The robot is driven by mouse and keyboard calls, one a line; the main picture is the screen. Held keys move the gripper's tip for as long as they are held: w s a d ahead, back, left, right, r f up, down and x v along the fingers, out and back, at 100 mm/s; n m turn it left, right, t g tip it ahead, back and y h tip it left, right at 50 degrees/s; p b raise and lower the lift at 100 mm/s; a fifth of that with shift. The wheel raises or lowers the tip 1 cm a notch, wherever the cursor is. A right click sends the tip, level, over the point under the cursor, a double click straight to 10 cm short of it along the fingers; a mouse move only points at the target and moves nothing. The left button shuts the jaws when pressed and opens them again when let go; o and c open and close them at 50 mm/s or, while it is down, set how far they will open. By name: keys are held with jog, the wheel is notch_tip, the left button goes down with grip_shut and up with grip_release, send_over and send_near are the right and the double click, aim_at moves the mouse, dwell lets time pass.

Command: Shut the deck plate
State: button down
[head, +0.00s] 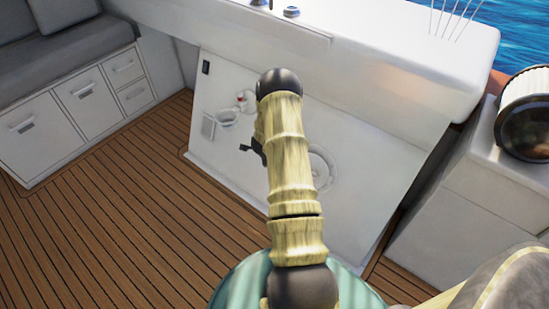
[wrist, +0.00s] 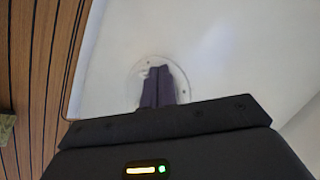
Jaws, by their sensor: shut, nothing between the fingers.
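The deck plate (head: 324,166) is a pale round fitting on the white panel, partly hidden behind my arm in the head view. In the wrist view the round plate (wrist: 182,82) has small screw heads around its rim. My gripper (wrist: 158,84) is shut and empty, its dark fingers in front of the plate and covering its middle. I cannot tell whether the fingers touch it or how far open the plate is. In the head view my arm hides most of the gripper; a small dark part (head: 252,149) shows at the arm's left side.
The white panel (head: 225,165) also carries a small holder (head: 227,117) and a dark switch (head: 206,67). Bare wooden deck (head: 120,200) lies left. White drawers (head: 80,95) under a grey seat stand at far left. A white unit (head: 455,205) stands close on the right.

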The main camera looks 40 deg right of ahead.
jog(key=s+a+r+n+t+y, duration=0.15)
jog(key=a+r+n+y, duration=0.25)
jog(key=a+r+n, duration=1.3)
jog(key=s+a+r+n+g, duration=0.1)
jog(key=s+a+r+n, duration=0.2)
jog(key=s+a+r, duration=0.3)
jog(key=s+a+r+n+g, duration=0.2)
jog(key=s+a+r+n, duration=0.2)
jog(key=s+a, duration=0.5)
jog(key=s+r, duration=0.2)
jog(key=s, duration=0.2)
jog(key=shift+s+r+n+y, duration=0.3)
jog(key=shift+s+r+y, duration=0.05)
jog(key=shift+r+y, duration=0.05)
jog(key=shift+d, duration=0.1)
